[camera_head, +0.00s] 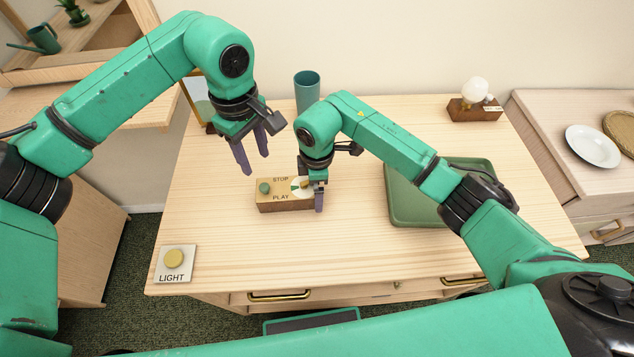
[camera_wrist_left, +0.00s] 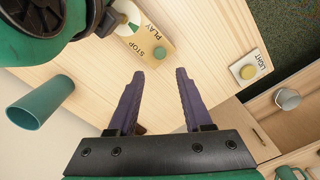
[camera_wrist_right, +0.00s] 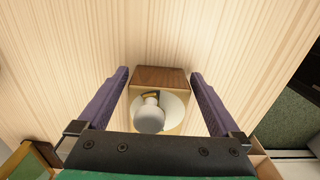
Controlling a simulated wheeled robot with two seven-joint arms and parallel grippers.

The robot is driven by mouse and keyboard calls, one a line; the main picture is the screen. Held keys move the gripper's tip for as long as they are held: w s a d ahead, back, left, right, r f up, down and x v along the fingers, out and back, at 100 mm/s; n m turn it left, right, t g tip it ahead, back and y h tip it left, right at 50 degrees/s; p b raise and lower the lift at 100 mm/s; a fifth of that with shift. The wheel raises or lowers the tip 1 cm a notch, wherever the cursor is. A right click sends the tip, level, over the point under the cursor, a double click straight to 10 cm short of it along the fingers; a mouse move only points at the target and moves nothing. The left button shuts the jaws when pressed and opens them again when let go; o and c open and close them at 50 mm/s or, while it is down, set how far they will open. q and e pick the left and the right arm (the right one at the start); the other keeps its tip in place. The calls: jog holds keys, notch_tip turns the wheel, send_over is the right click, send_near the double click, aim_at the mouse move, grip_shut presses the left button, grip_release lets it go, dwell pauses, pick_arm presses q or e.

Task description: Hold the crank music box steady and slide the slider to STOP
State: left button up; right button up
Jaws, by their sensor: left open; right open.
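The crank music box (camera_head: 285,205) is a small wooden box on the table, with STOP and PLAY lettered on top. A green knob (camera_head: 264,188) is at its left and a white-and-green disc at its right; I cannot tell the slider's exact setting. My right gripper (camera_wrist_right: 159,74) is open, its fingers either side of the box's crank end, with a pale round knob (camera_wrist_right: 150,119) between them. In the head view the arm partly hides that end. My left gripper (camera_head: 256,163) is open and empty above and behind the box. The box also shows in the left wrist view (camera_wrist_left: 147,42).
A LIGHT button plate (camera_head: 174,262) lies at the table's front left. A green tray (camera_head: 402,211) is to the right, partly under my right arm. A teal cup (camera_head: 306,88) and a globe lamp (camera_head: 473,104) stand at the back. The front middle of the table is clear.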

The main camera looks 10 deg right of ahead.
jog(key=c, duration=1.5)
pick_arm(q)
grip_shut()
pick_arm(e)
jog(key=shift+c, duration=0.3)
pick_arm(q)
jog(key=s+d+g+h, duration=0.5)
jog(key=s+d+h, duration=0.7)
pick_arm(e)
jog(key=shift+r, duration=0.1)
pick_arm(q)
jog(key=a+f+n+t, duration=0.4)
jog(key=a+n+t, duration=0.3)
jog(key=a, duration=0.5)
jog(key=a+f+n+t, duration=0.4)
jog(key=a+n+t, duration=0.4)
jog(key=a, duration=0.5)
jog(key=shift+w+a+n, duration=0.15)
jog(key=shift+a+n, duration=0.15)
jog(key=shift+n, duration=0.5)
jog(key=shift+f, duration=0.1)
